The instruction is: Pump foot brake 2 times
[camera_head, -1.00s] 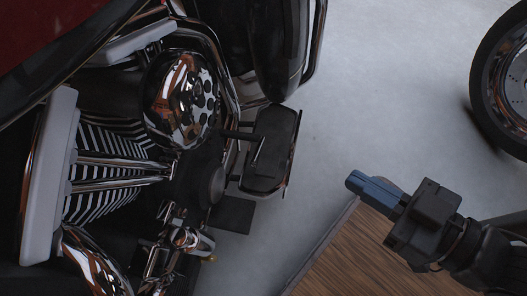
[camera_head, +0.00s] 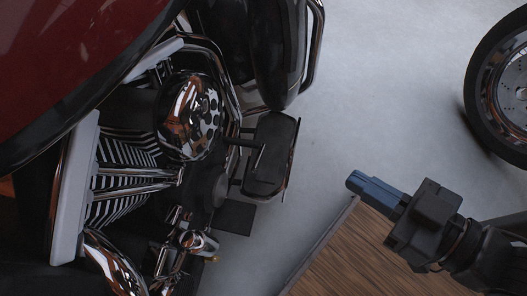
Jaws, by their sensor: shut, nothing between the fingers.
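The motorcycle fills the left of the head view. A black footboard (camera_head: 270,156) sticks out from its side beside the chrome engine cover (camera_head: 188,116). A small flat black plate (camera_head: 234,217) sits just below the footboard; it looks like the foot brake pedal, but I cannot be certain. My gripper (camera_head: 354,181), with blue fingers, is shut and empty. It points left toward the motorcycle and is to the right of the plate and footboard in the picture, apart from both.
A wooden surface (camera_head: 350,258) with a grey edge lies below my gripper. Another motorcycle wheel (camera_head: 498,92) stands at the upper right. Chrome pipes and fins crowd the left. Bare grey floor (camera_head: 395,85) shows between the footboard and the wheel.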

